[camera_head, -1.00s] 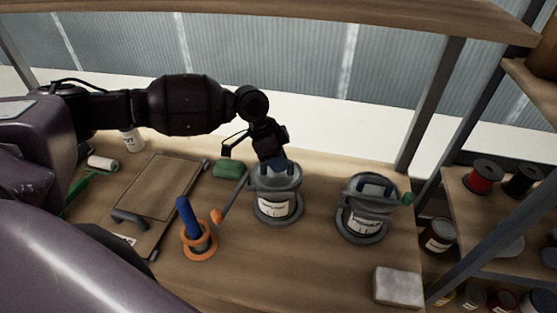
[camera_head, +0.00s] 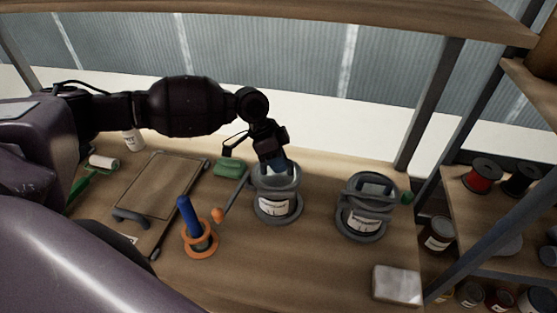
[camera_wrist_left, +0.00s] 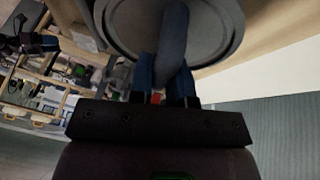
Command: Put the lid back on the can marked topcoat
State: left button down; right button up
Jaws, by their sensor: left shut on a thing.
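My left gripper (camera_head: 277,168) comes down from above over the left grey can (camera_head: 276,207). It is shut on the upright handle of the round grey lid (camera_head: 291,184). In the left wrist view, my blue fingers (camera_wrist_left: 164,78) are on either side of the handle, and the lid (camera_wrist_left: 218,28) lies beyond them. The lid is at the can's top; I cannot tell whether it is seated or just above the rim. A similar can (camera_head: 363,222) stands to the right. Both have white labels too small to read surely. My right gripper is not in view.
An orange ring (camera_head: 200,248) with a blue upright handle (camera_head: 187,212) stands left of the cans. A flat tray (camera_head: 158,190) lies farther left. A pale block (camera_head: 397,285) sits at front right. Shelves with spools (camera_head: 485,177) are on the right. Bench is clear between the cans.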

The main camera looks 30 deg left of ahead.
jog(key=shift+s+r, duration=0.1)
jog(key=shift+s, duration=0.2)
pick_arm(q)
jog(key=shift+f+p, duration=0.1)
jog(key=shift+p, duration=0.2)
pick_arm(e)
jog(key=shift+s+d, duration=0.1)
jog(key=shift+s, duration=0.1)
pick_arm(q)
jog(key=c, duration=1.2)
grip_release()
jog(key=shift+f, duration=0.1)
jog(key=shift+o, duration=1.1)
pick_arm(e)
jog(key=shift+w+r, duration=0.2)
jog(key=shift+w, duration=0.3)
pick_arm(q)
jog(key=o, duration=0.4)
jog(key=shift+o, duration=0.5)
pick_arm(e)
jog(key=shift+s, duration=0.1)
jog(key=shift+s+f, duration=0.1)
